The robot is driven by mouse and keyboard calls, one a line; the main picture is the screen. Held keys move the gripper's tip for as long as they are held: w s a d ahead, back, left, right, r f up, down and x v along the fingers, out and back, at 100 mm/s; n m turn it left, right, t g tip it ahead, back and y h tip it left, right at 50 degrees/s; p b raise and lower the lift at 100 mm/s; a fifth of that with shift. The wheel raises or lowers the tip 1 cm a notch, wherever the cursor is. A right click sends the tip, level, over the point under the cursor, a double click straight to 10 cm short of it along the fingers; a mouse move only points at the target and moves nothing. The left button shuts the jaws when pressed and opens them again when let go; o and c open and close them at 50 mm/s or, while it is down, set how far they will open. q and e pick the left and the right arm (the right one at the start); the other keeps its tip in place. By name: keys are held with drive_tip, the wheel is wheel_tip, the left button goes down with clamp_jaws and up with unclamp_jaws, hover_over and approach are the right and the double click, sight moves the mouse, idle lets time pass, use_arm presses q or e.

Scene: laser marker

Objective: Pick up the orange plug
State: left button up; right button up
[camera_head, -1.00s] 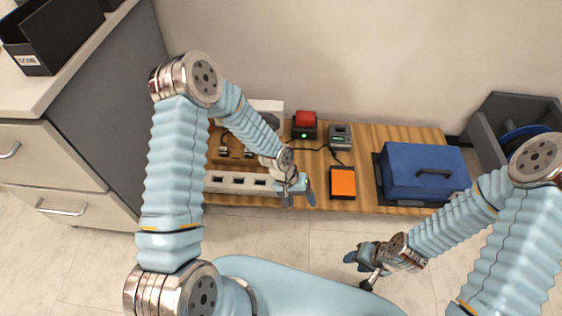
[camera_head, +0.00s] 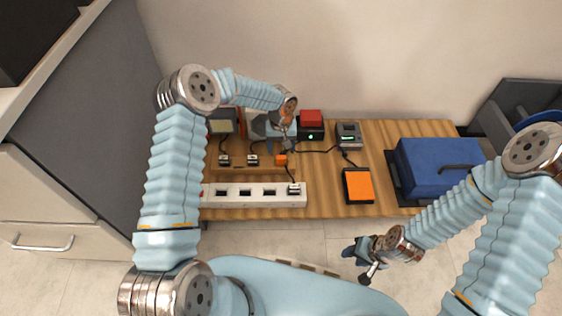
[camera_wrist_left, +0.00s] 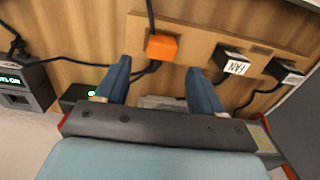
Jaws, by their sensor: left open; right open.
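The orange plug (camera_head: 281,160) sits at the right end of a row of plugs on a wooden rail behind the power strip (camera_head: 250,203). It also shows in the left wrist view (camera_wrist_left: 162,47), with a black cable running from it. My left gripper (camera_head: 283,139) is open and empty. In the wrist view, the blue fingertips (camera_wrist_left: 158,72) lie either side of the plug's line, with the plug just beyond them and apart from them. My right gripper (camera_head: 367,256) is open and empty in front of the table, far from the plug.
Two dark plugs (camera_head: 252,160) share the rail; one carries a FAN label (camera_wrist_left: 235,63). Another dark plug (camera_head: 294,188) is in the power strip's right socket. A red button box (camera_head: 311,120), an orange-topped box (camera_head: 358,186) and a blue case (camera_head: 435,165) stand to the right.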

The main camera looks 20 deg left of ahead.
sight(281, 155)
use_arm(q)
drive_tip(key=f, duration=0.4)
drive_tip(key=shift+s+f, duration=0.3)
drive_tip(key=c, duration=1.1)
drive_tip(key=shift+d+r, duration=0.1)
drive_tip(key=shift+r, duration=0.5)
wheel_tip(281, 155, up, 3)
drive_tip(key=shift+s+d+f, duration=0.1)
drive_tip(key=shift+d+f, duration=0.05)
drive_tip(key=s+d+r, duration=0.6)
drive_tip(key=s+d+r+p, duration=0.1)
drive_tip(key=s+d+r, duration=0.2)
drive_tip(key=s, duration=0.1)
drive_tip(key=shift+s+r, duration=0.1)
